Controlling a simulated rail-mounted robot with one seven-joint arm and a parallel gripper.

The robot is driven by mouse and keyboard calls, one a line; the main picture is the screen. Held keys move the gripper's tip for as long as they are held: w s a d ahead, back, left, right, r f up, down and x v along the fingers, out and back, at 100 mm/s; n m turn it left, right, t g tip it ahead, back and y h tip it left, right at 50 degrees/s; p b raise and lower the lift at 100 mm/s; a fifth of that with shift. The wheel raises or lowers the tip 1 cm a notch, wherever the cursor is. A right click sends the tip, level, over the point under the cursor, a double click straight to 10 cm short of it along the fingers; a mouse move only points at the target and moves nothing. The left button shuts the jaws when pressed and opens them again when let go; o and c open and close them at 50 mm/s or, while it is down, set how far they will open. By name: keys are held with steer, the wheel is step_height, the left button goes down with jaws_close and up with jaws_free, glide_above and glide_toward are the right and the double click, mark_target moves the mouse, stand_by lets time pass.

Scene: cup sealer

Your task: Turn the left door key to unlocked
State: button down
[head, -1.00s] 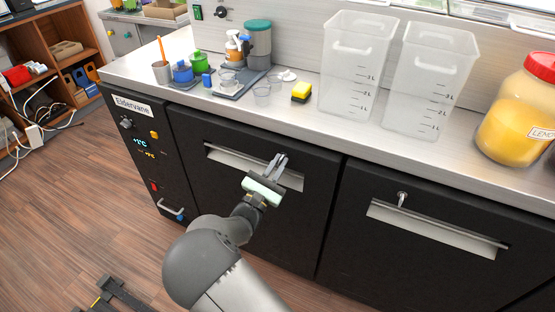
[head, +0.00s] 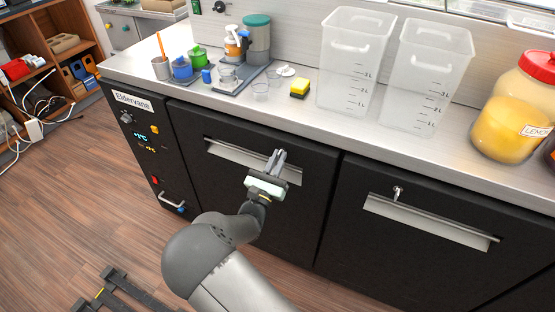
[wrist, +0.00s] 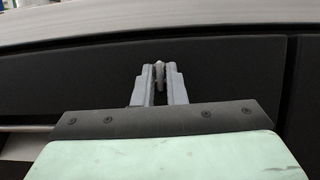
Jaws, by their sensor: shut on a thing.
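The left door (head: 290,220) is a black cabinet front with a long metal handle (head: 232,153). My gripper (head: 277,156) is at the upper right part of this door, over the right end of the handle in the head view. In the wrist view, the left door's key (wrist: 159,72) is a small grey piece between the two fingertips of my gripper (wrist: 159,74). The fingers are shut on it. The fingers hide most of the key, so its turn angle cannot be told. The right door (head: 400,240) has a similar key (head: 397,192) above its handle.
The steel counter (head: 300,118) overhangs just above the doors. A control panel (head: 140,140) is left of the left door.

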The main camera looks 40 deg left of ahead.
steer(key=c, duration=1.6)
jaws_free()
steer(key=b+v, duration=0.1)
steer(key=v, duration=1.6)
steer(key=shift+s+b, duration=0.2)
steer(key=shift+b, duration=0.2)
steer(key=shift+f, duration=0.1)
